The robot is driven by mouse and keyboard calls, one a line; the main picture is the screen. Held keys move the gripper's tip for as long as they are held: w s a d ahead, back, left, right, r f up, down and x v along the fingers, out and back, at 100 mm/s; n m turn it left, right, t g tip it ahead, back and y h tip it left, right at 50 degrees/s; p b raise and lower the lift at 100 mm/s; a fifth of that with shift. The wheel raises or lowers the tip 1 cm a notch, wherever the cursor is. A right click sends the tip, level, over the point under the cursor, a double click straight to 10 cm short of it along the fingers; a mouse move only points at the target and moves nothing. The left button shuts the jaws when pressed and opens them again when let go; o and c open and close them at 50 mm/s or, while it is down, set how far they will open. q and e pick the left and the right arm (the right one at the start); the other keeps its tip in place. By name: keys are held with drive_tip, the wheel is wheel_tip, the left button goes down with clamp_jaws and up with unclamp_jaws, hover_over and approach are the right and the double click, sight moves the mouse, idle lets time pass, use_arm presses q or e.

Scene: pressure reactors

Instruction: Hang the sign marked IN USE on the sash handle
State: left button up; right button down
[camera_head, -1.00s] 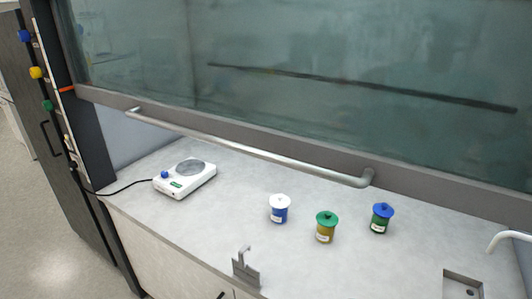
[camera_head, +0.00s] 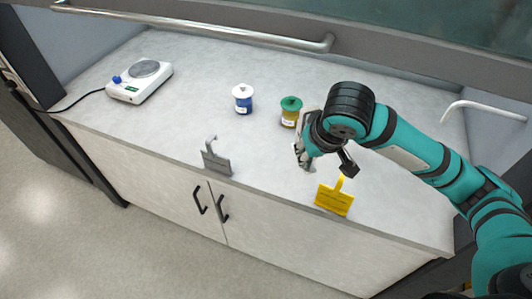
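The sash handle (camera_head: 200,25) is a long silver bar along the lower frame of the fume hood sash, with nothing hanging on it. A grey sign (camera_head: 217,163) with a hook on top stands at the worktop's front edge. A yellow sign (camera_head: 334,199) with a stem on top is at the front edge further right. The lettering on both is too small to read, so I cannot tell which says IN USE. My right gripper (camera_head: 322,157) is above the worktop, up and left of the yellow sign; its finger opening is unclear. My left gripper is out of view.
A white hotplate (camera_head: 140,82) with a cable stands at the left. A white-lidded blue jar (camera_head: 243,99) and a green-lidded yellow jar (camera_head: 290,111) stand mid-worktop. A white curved spout (camera_head: 480,106) is at the right. Cabinet doors with black handles (camera_head: 210,203) are below.

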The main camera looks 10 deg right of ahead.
drive_tip(key=s+a+f+n+g+y+p, duration=0.1)
drive_tip(key=s+a+f+n, duration=0.3)
drive_tip(key=a+f+n, duration=0.1)
drive_tip(key=s+a+f+n+g+y, duration=0.1)
drive_tip(key=s+a+f+n+y, duration=0.1)
drive_tip(key=s+a+f+n, duration=0.2)
wheel_tip(320, 180, down, 4)
drive_tip(key=shift+s+a+r+n+p, duration=0.2)
drive_tip(key=shift+a+n+p, duration=0.2)
drive_tip(key=shift+n, duration=0.3)
drive_tip(key=p, duration=0.3)
approach(275, 186)
drive_tip(key=shift+a+f, duration=0.7)
drive_tip(key=shift+a, duration=0.25)
drive_tip(key=shift+w+d+f+p, duration=0.15)
drive_tip(key=shift+w+f+p, duration=0.2)
drive_tip(key=shift+f+p, duration=0.15)
drive_tip(key=shift+w+d+f+p, duration=0.15)
drive_tip(key=shift+w+f+p, duration=0.15)
drive_tip(key=shift+f+p, duration=0.5)
drive_tip(key=shift+f, duration=0.35)
